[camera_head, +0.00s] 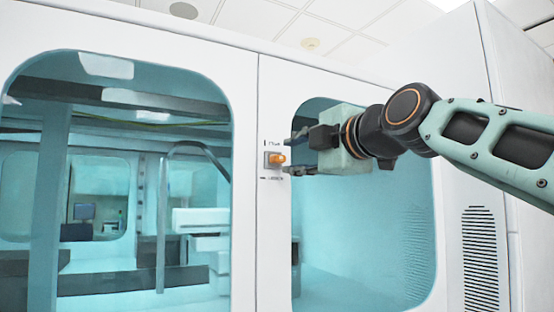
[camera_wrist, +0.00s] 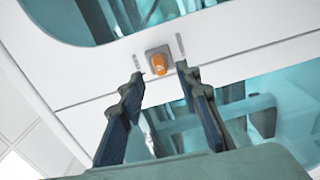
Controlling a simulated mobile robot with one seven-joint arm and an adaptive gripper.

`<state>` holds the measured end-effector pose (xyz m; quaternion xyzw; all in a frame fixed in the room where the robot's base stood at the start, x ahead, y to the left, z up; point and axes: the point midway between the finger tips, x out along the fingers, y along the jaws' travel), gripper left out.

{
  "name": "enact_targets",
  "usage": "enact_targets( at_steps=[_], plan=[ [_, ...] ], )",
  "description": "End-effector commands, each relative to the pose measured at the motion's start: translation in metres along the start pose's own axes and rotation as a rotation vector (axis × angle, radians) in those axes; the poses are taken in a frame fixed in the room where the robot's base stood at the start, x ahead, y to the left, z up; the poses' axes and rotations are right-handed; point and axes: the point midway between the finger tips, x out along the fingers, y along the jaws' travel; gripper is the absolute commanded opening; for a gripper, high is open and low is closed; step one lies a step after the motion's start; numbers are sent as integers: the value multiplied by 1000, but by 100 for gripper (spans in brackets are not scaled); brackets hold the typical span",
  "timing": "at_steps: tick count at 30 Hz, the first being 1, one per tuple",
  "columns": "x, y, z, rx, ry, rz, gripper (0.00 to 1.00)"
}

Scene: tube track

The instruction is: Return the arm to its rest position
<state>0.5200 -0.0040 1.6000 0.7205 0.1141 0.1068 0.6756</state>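My gripper (camera_head: 291,156) is in front of the white machine front, just right of an orange knob (camera_head: 276,158) on a small grey plate. The wrist view shows my gripper's (camera_wrist: 160,76) two dark fingers spread apart with nothing held between them. In that view the orange knob (camera_wrist: 160,64) appears between and just beyond the fingertips. I cannot tell whether a fingertip touches it. My arm (camera_head: 480,140) reaches in from the right, extended toward the panel.
The white enclosure (camera_head: 246,90) fills most of the view, with a large tinted window on the left (camera_head: 100,180) and another on the right (camera_head: 370,240) behind my gripper. A vent grille (camera_head: 482,260) is at the lower right. Open space lies above, toward the ceiling.

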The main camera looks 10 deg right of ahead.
Motion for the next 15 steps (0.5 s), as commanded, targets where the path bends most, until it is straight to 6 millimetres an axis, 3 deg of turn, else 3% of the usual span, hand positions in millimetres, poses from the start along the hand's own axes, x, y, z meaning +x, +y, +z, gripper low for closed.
enact_targets(
  at_steps=[6, 15],
  plan=[
    [-44, 1, 1, -1, -2, 3, 31],
    [-68, 0, -1, -2, 0, 0, 31]
  ],
)
